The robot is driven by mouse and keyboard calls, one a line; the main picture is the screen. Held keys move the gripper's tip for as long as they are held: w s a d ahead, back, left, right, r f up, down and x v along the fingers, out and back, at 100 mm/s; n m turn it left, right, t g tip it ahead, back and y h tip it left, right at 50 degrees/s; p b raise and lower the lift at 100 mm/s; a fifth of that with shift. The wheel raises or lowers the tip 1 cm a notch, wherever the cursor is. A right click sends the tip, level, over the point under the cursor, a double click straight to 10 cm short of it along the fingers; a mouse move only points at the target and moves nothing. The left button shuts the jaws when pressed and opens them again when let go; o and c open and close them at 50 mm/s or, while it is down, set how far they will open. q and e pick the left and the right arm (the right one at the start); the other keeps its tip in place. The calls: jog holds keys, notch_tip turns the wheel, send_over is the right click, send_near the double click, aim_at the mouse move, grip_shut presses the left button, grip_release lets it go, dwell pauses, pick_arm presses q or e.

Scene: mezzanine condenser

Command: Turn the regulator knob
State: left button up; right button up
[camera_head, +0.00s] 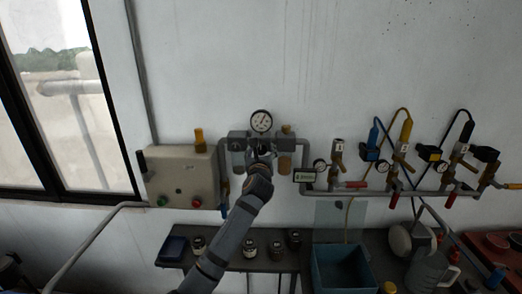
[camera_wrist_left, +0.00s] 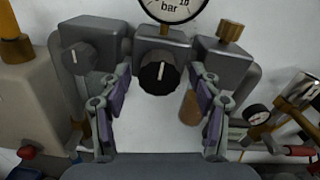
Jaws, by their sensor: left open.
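The regulator assembly (camera_head: 238,142) is on the wall below a round gauge (camera_head: 261,121). In the left wrist view, a black ribbed knob (camera_wrist_left: 158,75) with a pale pointer mark sits on the grey middle block (camera_wrist_left: 164,46), under the gauge (camera_wrist_left: 172,8) marked "bar". A smaller grey knob (camera_wrist_left: 78,58) is on the block to its left. My left gripper (camera_head: 260,156) is in front of the assembly and hides its middle in the head view. In the left wrist view the gripper (camera_wrist_left: 161,84) is open, one finger on each side of the black knob, with visible gaps. My right gripper does not show.
A beige control box (camera_head: 181,177) is to the left. Pipes with valves and a small gauge (camera_head: 319,165) run to the right. A brass fitting (camera_wrist_left: 230,32) tops the right block. Below are a shelf with jars (camera_head: 250,248) and a blue bin (camera_head: 342,272).

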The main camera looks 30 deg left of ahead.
pick_arm(q)
jog(key=shift+c, duration=0.2)
jog(key=c, duration=1.1)
